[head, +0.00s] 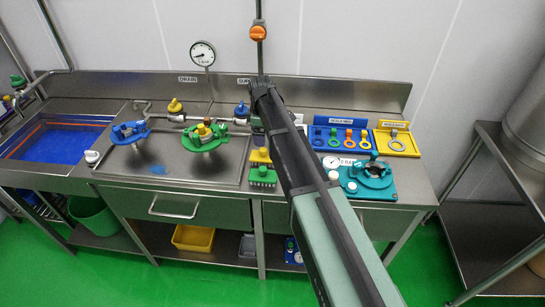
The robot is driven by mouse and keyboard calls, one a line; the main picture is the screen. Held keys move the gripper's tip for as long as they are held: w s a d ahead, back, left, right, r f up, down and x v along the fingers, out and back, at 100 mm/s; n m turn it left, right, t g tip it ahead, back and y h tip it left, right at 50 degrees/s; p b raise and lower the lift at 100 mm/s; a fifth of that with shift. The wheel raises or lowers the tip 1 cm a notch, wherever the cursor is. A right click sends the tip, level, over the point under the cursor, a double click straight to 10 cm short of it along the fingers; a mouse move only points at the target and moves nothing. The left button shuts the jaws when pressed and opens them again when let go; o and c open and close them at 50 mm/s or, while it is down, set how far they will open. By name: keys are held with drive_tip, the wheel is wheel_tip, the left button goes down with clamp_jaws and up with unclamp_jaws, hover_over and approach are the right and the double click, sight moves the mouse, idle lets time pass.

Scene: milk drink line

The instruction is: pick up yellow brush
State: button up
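A yellow block that looks like the yellow brush (260,157) is on the worktop near the middle of the head view, partly covered by my arm. A green brush (262,177) with bristles is just in front of it, near the counter's front edge. My dark arm reaches from the lower right up to the back of the counter. Its far end is above and behind the yellow brush in the picture. I cannot make out the fingers of my gripper there, nor whether they hold anything.
Green (203,135) and blue (129,132) valve assemblies stand on the tray at left. A blue gasket board (341,145), a yellow board (397,152) and a teal fixture (370,175) are right of my arm. A gauge (202,53) and pipes rise behind.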

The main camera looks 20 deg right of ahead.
sight(264, 149)
wheel_tip(264, 149, down, 6)
drive_tip(key=b, duration=0.5)
drive_tip(key=shift+b, duration=0.4)
drive_tip(key=f+b, duration=0.5)
drive_tip(key=shift+d+f, duration=0.1)
drive_tip(key=shift+d, duration=0.15)
drive_tip(key=shift+r, duration=0.25)
drive_tip(key=c, duration=1)
drive_tip(key=shift+c, duration=0.2)
wheel_tip(264, 149, up, 20)
drive_tip(key=p, duration=2)
